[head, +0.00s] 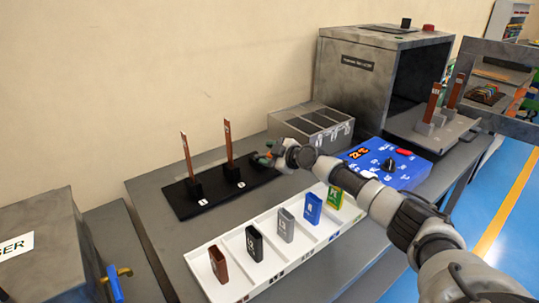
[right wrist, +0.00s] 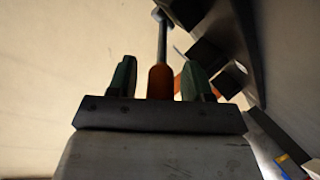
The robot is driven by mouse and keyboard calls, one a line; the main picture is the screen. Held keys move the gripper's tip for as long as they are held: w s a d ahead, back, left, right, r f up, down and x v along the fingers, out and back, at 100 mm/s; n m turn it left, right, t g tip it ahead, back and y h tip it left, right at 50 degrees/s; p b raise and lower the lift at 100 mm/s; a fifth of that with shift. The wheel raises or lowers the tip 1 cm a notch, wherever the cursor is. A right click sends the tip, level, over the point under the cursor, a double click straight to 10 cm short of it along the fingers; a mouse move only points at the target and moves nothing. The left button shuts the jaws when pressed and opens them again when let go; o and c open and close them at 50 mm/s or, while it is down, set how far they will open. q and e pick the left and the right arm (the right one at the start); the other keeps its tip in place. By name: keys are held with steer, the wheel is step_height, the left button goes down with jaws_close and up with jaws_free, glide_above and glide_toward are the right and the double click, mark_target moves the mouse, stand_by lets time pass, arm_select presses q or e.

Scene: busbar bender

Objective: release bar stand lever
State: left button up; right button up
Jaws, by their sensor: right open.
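The black bar stand (head: 215,200) lies on the grey table in the head view, with two upright copper bars (head: 187,158) in its holders. My right gripper (head: 265,158) is at the stand's right end, and my arm hides part of that end. In the right wrist view my right gripper (right wrist: 160,76) is open, with one green finger on each side of the lever's orange handle (right wrist: 160,84). The lever's grey shaft (right wrist: 162,40) runs up from the handle. I cannot tell whether a finger touches the handle. My left gripper is not in view.
A white tray (head: 217,289) with several coloured bins runs along the table front. A blue control panel (head: 365,168), a divided grey box (head: 310,125) and a large grey machine (head: 360,75) stand to the right. Another grey machine (head: 40,250) is at left.

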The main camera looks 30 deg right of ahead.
jaws_close()
stand_by(0.3)
